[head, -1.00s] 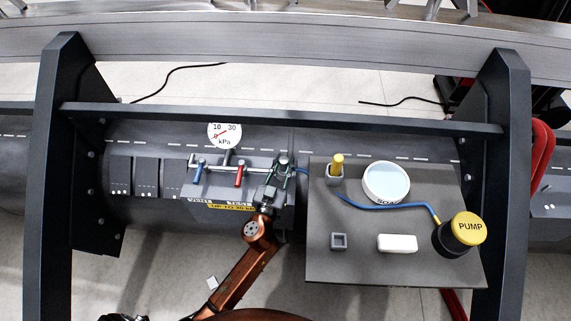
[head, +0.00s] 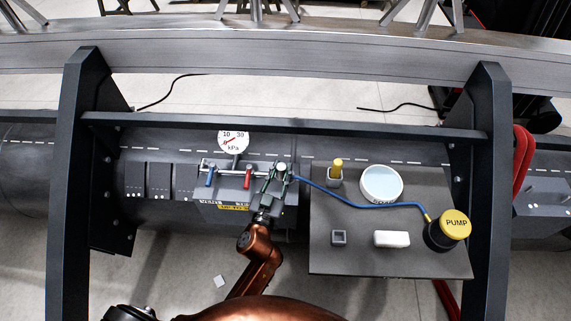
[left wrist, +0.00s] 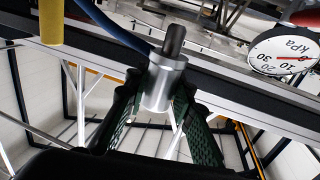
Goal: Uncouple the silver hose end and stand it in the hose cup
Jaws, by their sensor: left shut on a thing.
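My left gripper (head: 281,172) is shut on the silver hose end (left wrist: 164,84), between its green finger pads. In the left wrist view the hose end is a silver cylinder with a dark stub on top. No fitting shows joined to its lower end there. In the head view the gripper is over the right end of the valve manifold (head: 225,174), and the blue hose (head: 372,206) runs from it to the pump. An empty square grey cup (head: 338,238) stands on the grey board; another grey cup (head: 334,181) holds a yellow-handled thing (head: 338,164). My right gripper is out of view.
The grey board (head: 365,262) also bears a round white dish (head: 381,184), a white block (head: 391,239) and the yellow-topped pump (head: 453,227). A dial gauge (head: 233,141) stands behind the manifold. A dark bar (head: 290,126) crosses behind, between two dark uprights.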

